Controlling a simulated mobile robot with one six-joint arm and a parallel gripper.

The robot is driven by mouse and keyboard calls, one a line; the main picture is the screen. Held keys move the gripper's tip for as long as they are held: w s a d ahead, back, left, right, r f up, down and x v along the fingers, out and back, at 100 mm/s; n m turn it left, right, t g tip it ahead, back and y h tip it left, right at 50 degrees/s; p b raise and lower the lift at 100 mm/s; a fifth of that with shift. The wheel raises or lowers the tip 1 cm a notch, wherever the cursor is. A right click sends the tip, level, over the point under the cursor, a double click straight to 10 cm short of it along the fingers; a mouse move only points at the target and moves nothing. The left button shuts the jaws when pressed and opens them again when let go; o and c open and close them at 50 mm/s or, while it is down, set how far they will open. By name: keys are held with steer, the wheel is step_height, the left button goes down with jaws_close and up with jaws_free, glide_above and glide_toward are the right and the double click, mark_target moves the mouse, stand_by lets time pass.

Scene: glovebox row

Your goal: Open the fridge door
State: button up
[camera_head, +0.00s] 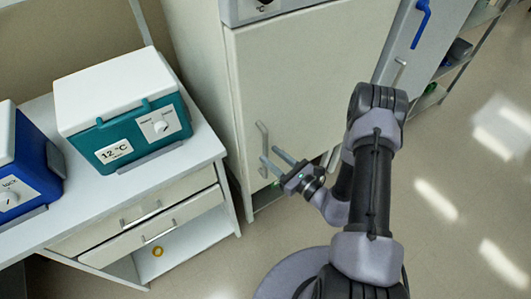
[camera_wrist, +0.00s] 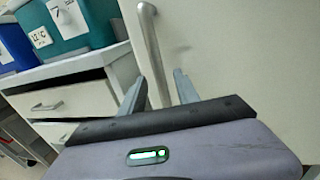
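The fridge is a tall cream cabinet with a flat door (camera_head: 305,85), which looks shut. Its door also fills the right of the wrist view (camera_wrist: 250,60). A grey vertical bar handle (camera_head: 262,135) is on the door's left side. It also shows in the wrist view (camera_wrist: 149,40), with its lower part running down between the two fingers. My gripper (camera_head: 270,155) is open at the lower part of the handle. In the wrist view its fingers (camera_wrist: 160,82) stand apart on either side of the bar. I cannot tell whether either finger touches it.
A white bench (camera_head: 200,155) with drawers stands left of the fridge. It carries a teal box (camera_head: 120,150) with a white lid and a blue box (camera_head: 25,170). A grey cabinet with a blue handle (camera_head: 421,22) is at the right. The floor (camera_head: 450,200) there is clear.

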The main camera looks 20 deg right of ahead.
mark_target(267, 152)
steer(key=shift+x, duration=1.75)
jaws_close()
